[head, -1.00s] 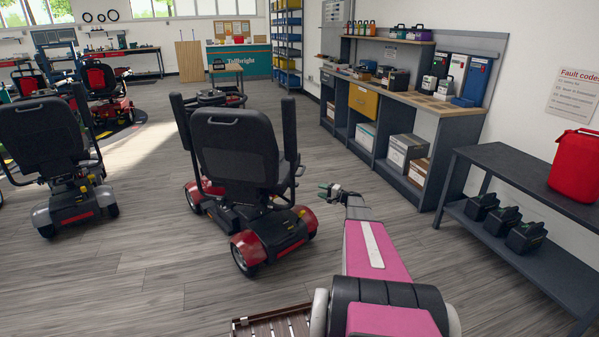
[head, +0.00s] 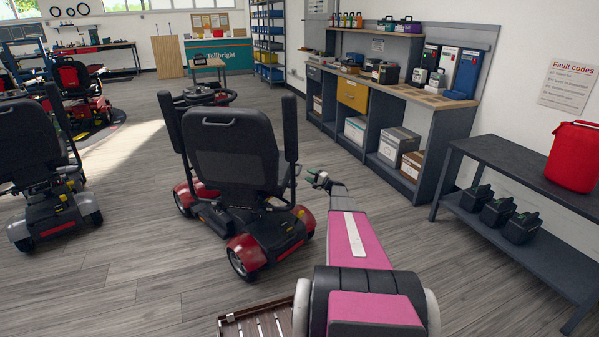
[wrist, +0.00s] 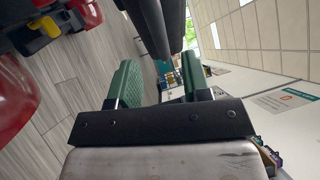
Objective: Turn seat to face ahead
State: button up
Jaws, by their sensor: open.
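The black seat (head: 232,150) of a red scooter (head: 247,252) stands ahead of me in the head view, its back toward me. The seat looks turned a little to the right of its base, which points up-left toward the tiller (head: 200,95). Upright black armrests flank the backrest; the right one (head: 290,125) is nearest my gripper. My gripper (head: 319,180) is just right of the seat at about cushion height, apart from it in the head view. In the wrist view its green fingers (wrist: 160,80) are open, with black bars (wrist: 158,25) just beyond the tips.
A workbench (head: 400,90) lines the right wall. A dark table (head: 520,185) with a red container (head: 573,157) is at right. Floor between is clear.

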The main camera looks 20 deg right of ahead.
aim_at(300, 168)
jog(key=x, duration=0.6)
jog(key=shift+w+a+r, duration=0.1)
jog(key=shift+w+a, duration=0.15)
jog(key=shift+w, duration=0.05)
grip_shut()
jog(key=shift+w, duration=0.1)
